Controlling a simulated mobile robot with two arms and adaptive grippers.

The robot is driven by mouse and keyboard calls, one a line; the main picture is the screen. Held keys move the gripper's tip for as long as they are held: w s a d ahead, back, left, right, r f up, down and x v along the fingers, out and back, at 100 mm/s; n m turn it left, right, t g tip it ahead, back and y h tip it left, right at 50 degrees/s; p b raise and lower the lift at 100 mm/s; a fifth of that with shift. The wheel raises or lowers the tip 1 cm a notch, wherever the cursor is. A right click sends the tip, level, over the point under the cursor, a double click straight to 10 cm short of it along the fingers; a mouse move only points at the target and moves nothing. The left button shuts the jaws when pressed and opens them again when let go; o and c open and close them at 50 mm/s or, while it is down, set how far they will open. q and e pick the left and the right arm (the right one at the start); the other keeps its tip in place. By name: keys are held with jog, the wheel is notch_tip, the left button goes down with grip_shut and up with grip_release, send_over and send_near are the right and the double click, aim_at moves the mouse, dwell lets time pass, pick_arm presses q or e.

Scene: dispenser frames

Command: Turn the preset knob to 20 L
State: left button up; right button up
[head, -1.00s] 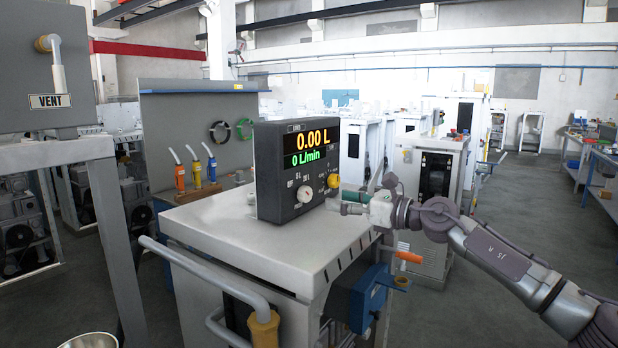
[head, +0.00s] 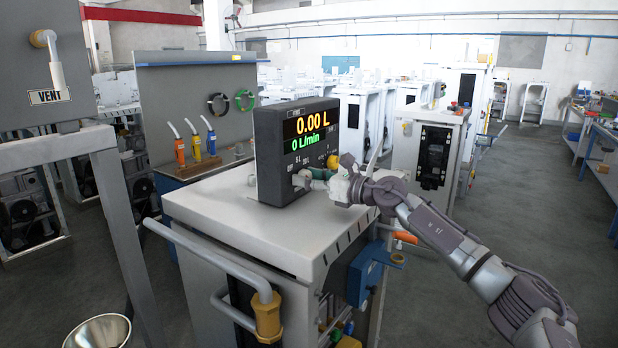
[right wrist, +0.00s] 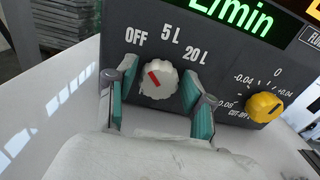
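The dark dispenser meter box (head: 270,160) stands on the cabinet top and reads 0.00 L and 0 L/min. Its white preset knob (right wrist: 158,82) shows in the right wrist view, below the labels OFF, 5 L and 20 L. The knob's red mark points up and left, toward OFF. My right gripper (right wrist: 160,92) is open, with one teal finger on each side of the knob. Gaps show between the fingers and the knob. In the head view, my right gripper (head: 316,182) is at the box's lower front and partly covers the knob area. My left gripper is not in view.
A yellow cut-off knob (right wrist: 264,107) sits right of the preset knob, close to the right finger. The cabinet top (head: 225,210) is clear in front of the box. A grey post stand with a VENT box (head: 45,70) is at left. A metal bowl (head: 100,332) is at lower left.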

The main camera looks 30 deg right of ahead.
jog(key=c, duration=0.7)
jog(key=shift+c, duration=0.2)
jog(key=shift+r, duration=0.1)
jog(key=m+p, duration=0.3)
jog(key=m, duration=0.1)
jog(key=shift+r+p, duration=0.1)
jog(key=shift+p, duration=0.3)
jog(key=m+p, duration=0.3)
jog(key=m, duration=0.1)
jog(key=shift+d+m, duration=0.15)
jog(key=shift+m, duration=0.25)
jog(key=m+p, duration=0.4)
jog(key=m, duration=0.1)
jog(key=shift+p, duration=0.35)
jog(key=shift+f+m+p, duration=0.15)
jog(key=shift+m+p, duration=0.5)
jog(key=shift+m, duration=0.35)
jog(key=shift+f+m+p, duration=0.1)
jog(key=shift+m+p, duration=0.55)
jog(key=shift+m, duration=0.35)
jog(key=shift+f, duration=0.1)
